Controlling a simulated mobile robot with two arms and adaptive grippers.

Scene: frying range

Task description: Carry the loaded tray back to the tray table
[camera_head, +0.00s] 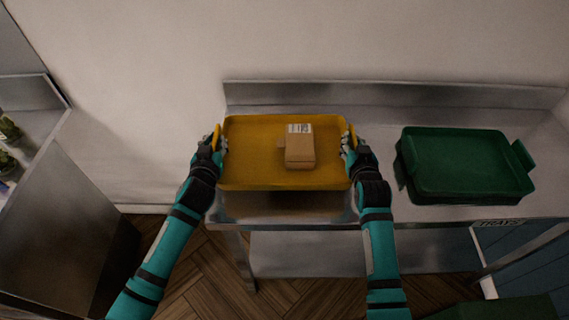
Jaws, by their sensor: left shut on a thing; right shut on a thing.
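A yellow tray (250,165) is held level between my two hands, over the left part of a steel table (384,118). A small brown cardboard box (300,152) with a white label lies on the tray, right of its middle. My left gripper (218,143) is shut on the tray's left handle. My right gripper (349,146) is shut on its right handle. The tray's front edge reaches close to the table's front edge. Whether the tray touches the tabletop I cannot tell.
A green tray (468,163) sits on the right part of the same table, apart from the yellow tray. A raised steel backsplash (400,95) runs along the wall. A sign (500,224) is on the table's front edge. A shelf unit with small plants (8,130) stands at left.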

